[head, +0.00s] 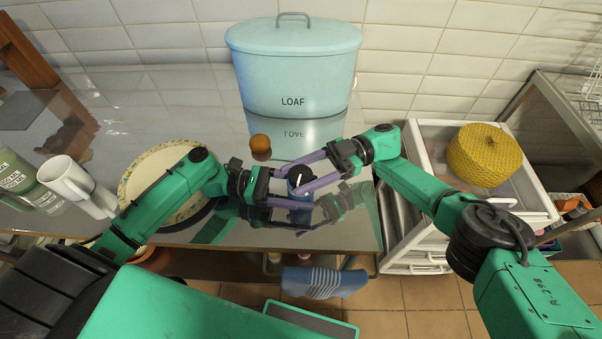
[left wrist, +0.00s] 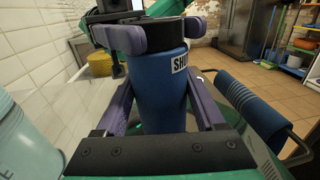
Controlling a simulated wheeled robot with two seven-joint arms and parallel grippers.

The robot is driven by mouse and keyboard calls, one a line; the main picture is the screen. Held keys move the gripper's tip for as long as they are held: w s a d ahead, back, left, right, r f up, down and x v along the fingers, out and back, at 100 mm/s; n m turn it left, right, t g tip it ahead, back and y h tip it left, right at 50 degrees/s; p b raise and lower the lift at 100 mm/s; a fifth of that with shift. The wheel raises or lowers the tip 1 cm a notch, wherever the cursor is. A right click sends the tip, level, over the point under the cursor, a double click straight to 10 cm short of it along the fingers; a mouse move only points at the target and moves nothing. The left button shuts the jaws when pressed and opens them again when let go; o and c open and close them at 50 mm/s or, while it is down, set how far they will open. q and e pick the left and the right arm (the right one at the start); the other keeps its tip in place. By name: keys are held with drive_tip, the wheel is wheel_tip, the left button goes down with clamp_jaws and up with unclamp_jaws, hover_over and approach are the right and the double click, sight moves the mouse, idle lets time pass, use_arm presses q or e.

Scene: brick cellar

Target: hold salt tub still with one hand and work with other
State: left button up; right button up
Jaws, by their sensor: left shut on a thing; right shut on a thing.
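The salt tub (head: 299,190) is a blue cylinder with a dark lid (head: 301,178) that bears a white mark. It stands upright near the table's front edge. In the left wrist view the tub (left wrist: 164,90) shows a white label starting "SH"; the rest is turned out of sight. My left gripper (head: 298,192) is shut on the tub's body, one purple finger on each side. My right gripper (head: 302,174) is shut on the dark lid from the right; its fingers also show around the lid in the left wrist view (left wrist: 160,35).
A large pale blue LOAF bin (head: 293,75) stands behind on the glossy table (head: 180,90). A small orange-brown object (head: 260,147) is just behind the tub. A plate (head: 150,172) and white mug (head: 68,180) are left. A yellow basket (head: 484,154) sits on the white drawer unit at right.

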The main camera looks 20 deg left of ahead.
sight(302, 174)
idle(0.4)
drive_tip(key=o, duration=1.4)
drive_tip(key=shift+r, duration=0.15)
wheel_tip(302, 174, up, 10)
drive_tip(key=shift+f, duration=0.1)
drive_tip(key=shift+f, duration=0.1)
